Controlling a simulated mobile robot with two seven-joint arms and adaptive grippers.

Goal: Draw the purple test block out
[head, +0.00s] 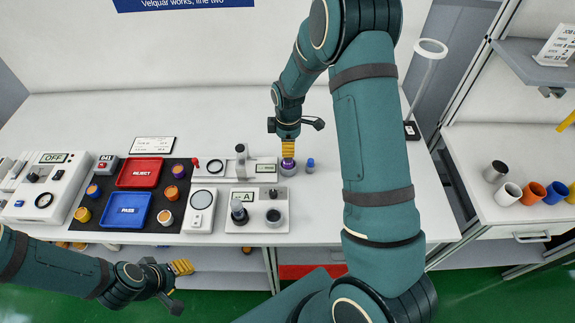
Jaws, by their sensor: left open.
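The purple test block (288,163) sits at a grey round holder (288,171) near the middle of the white bench. My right gripper (288,150) points down directly over it, with yellow fingertips at the block's top. The fingers show edge-on and overlap, so I cannot tell whether they are closed on it. The block's lower part is hidden in the holder. My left gripper (181,268) is open and empty, in front of the bench's front edge at lower left, far from the block.
A small blue piece (310,163) stands just right of the holder. Left are a panel with a dark knob (238,211), a red REJECT tray (139,172) and a blue PASS tray (126,210). A ring-topped stand (428,65) rises at right. The back of the bench is clear.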

